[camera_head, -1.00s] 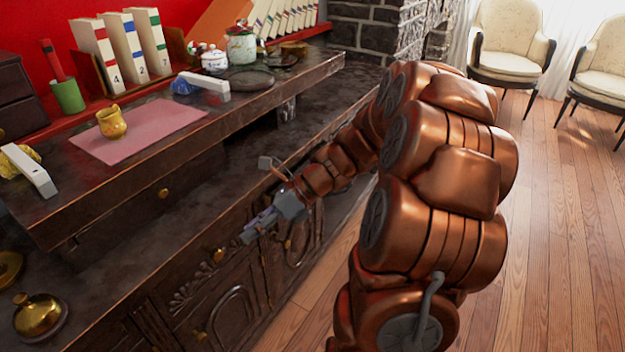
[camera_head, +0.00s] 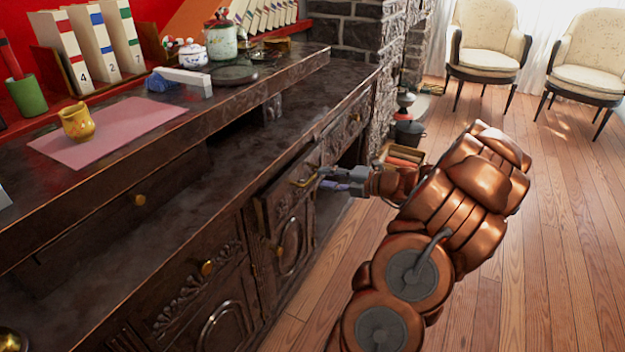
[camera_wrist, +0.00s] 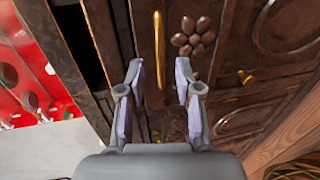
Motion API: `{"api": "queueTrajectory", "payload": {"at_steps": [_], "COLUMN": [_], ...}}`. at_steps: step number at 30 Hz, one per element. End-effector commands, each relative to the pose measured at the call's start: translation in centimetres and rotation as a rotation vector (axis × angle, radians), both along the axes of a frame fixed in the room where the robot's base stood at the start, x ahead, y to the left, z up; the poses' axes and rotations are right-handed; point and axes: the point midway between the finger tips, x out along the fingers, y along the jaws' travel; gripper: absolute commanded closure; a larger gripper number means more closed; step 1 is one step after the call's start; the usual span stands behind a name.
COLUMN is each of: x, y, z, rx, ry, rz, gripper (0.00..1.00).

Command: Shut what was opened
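A carved drawer front (camera_head: 289,188) in the dark cabinet stands out from the cabinet face, with a brass bar handle (camera_head: 304,179). In the wrist view, the handle (camera_wrist: 159,45) runs upright in the picture and a dark gap (camera_wrist: 80,42) shows left of the drawer front (camera_wrist: 180,75). I cannot tell how deep the gap is. My gripper (camera_head: 322,180) is at the handle's outer side. In the wrist view, the fingers of my gripper (camera_wrist: 161,82) are apart, with the handle's lower part between them; contact is unclear. A cupboard door (camera_head: 293,240) is below the drawer.
The cabinet's counter (camera_head: 270,135) and raised shelf carry a yellow jug (camera_head: 77,123) on a pink mat (camera_head: 125,125), a white-and-green jar (camera_head: 220,42) and books. A black bucket (camera_head: 408,133) stands by the brick wall. Wooden floor (camera_head: 520,250) is free at right.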

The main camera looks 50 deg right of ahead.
Motion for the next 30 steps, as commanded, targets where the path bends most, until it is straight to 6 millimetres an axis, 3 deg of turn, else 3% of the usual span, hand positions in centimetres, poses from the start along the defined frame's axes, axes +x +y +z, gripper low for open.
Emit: {"api": "queueTrajectory", "payload": {"at_steps": [9,21,30], "x": [3.8,4.5,4.5], "y": [1.2,1.3,1.3], "z": [-1.0,-1.0,-1.0], "rx": [-0.001,-0.002,-0.002], "ry": [-0.001,-0.002,-0.002], "rz": [0.002,0.000,0.000], "gripper": [0.66,0.66,0.95]}}
